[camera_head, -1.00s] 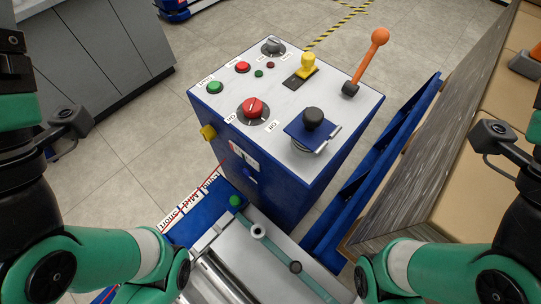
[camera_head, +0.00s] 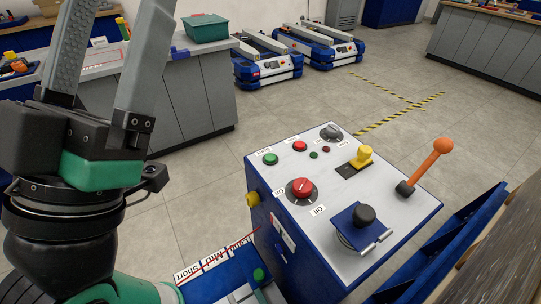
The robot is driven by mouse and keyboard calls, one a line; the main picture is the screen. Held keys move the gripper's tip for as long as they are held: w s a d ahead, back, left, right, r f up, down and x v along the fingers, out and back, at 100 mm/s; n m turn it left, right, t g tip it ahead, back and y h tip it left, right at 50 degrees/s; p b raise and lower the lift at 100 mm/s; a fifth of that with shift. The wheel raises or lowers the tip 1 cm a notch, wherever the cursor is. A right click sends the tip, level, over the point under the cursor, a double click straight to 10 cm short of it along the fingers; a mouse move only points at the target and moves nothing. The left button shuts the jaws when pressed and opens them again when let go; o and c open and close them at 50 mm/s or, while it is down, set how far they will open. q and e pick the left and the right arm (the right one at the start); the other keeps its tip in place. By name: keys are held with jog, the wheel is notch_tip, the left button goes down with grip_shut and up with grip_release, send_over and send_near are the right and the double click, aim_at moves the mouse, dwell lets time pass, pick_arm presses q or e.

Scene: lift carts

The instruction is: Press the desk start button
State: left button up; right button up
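The control desk (camera_head: 262,222) is a blue box with a pale top panel, right of centre. The green start button (camera_head: 270,159) is at the panel's far left corner, beside a label that seems to read "Start". It looks unobstructed. My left gripper (camera_head: 118,22) is raised at the upper left, with its two grey fingers pointing up and apart. My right gripper is out of view.
The panel also has a red button (camera_head: 299,146), a large red knob (camera_head: 302,187), a grey knob (camera_head: 331,132), a yellow handle (camera_head: 363,156), a black knob (camera_head: 364,215) and an orange lever (camera_head: 429,165). Lift carts (camera_head: 264,68) stand behind on open floor. A grey counter (camera_head: 190,100) is at left.

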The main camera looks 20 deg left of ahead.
pick_arm(q)
grip_shut()
dwell(1.5)
